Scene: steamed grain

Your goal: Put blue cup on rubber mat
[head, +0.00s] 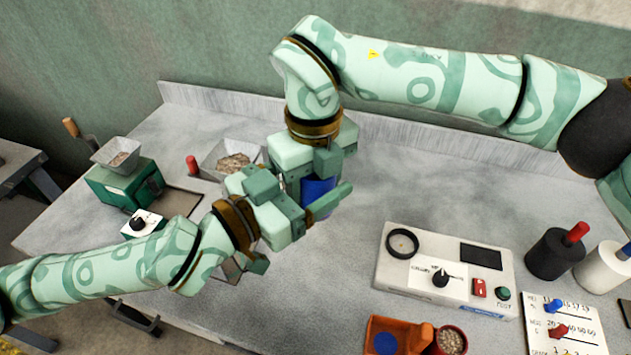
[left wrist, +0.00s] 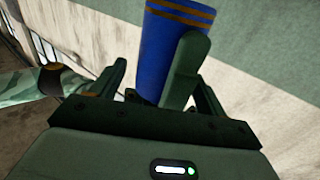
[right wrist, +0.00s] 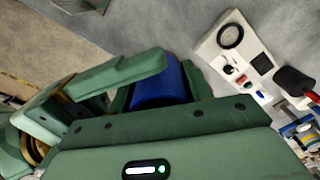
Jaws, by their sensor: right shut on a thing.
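The blue cup (head: 318,192) is held above the bench between my two grippers, mostly hidden by them in the head view. My right gripper (head: 311,204) reaches down and is shut on the cup; the cup also shows between its fingers in the right wrist view (right wrist: 160,88). My left gripper (head: 323,188) has its fingers around the cup. In the left wrist view the cup (left wrist: 175,45), blue with tan bands, is close to one finger and a gap shows at the other, so it looks open. I cannot clearly identify the rubber mat; a dark flat patch (head: 183,203) lies left.
A grain mill (head: 125,185) and a tray of grain (head: 232,160) stand left and behind. A white meter box (head: 440,275), an orange holder (head: 385,338), black and white cylinders (head: 550,257) and a number card (head: 565,325) are at right. The bench centre is clear.

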